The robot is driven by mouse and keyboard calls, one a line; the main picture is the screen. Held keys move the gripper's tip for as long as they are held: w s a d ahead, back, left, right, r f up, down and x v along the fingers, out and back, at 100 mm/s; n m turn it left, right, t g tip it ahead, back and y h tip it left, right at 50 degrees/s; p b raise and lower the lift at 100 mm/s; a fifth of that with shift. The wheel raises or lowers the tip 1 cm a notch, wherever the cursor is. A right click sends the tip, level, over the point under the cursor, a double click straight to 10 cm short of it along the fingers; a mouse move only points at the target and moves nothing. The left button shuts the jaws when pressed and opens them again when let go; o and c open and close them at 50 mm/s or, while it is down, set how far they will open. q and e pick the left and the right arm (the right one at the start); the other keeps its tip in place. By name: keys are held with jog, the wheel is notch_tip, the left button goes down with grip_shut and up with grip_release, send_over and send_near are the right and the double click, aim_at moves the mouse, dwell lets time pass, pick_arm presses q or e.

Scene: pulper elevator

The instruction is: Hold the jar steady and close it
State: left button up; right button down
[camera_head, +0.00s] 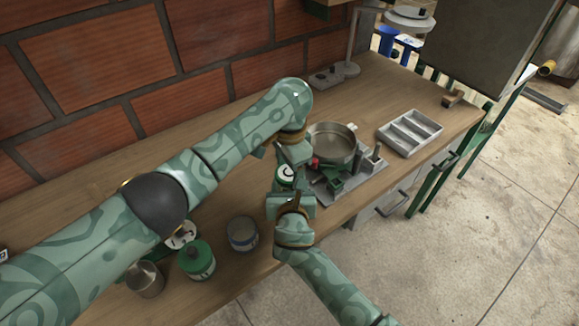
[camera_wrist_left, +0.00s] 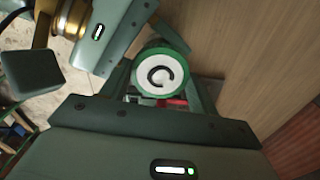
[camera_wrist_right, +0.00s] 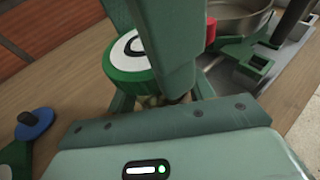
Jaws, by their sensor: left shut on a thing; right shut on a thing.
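A jar with a green lid (camera_head: 286,173) stands upright between my grippers, above or on the wooden bench. The lid top is white with a dark curved mark and shows fully in the left wrist view (camera_wrist_left: 160,73). My left gripper (camera_head: 289,163) is shut on the jar from the far side. My right gripper (camera_head: 290,190) is shut on it from the near side. The lid also shows in the right wrist view (camera_wrist_right: 125,62), partly behind my left gripper. The lid sits on top of the jar; how tightly, I cannot tell. The fingers hide most of the jar's body.
A round metal pan (camera_head: 334,150) on a grey-green stand is close right of the jar. A grey divided tray (camera_head: 410,132) lies farther right. A tin (camera_head: 242,234), a green-lidded container (camera_head: 196,262) and a metal cup (camera_head: 145,280) stand near the front. A brick wall (camera_head: 95,60) is behind.

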pick_arm(q)
jog(key=o, duration=0.9)
jog(key=shift+o, duration=0.9)
jog(key=shift+s+d, duration=0.1)
jog(key=shift+r, duration=2.3)
jog(key=shift+c, duration=0.3)
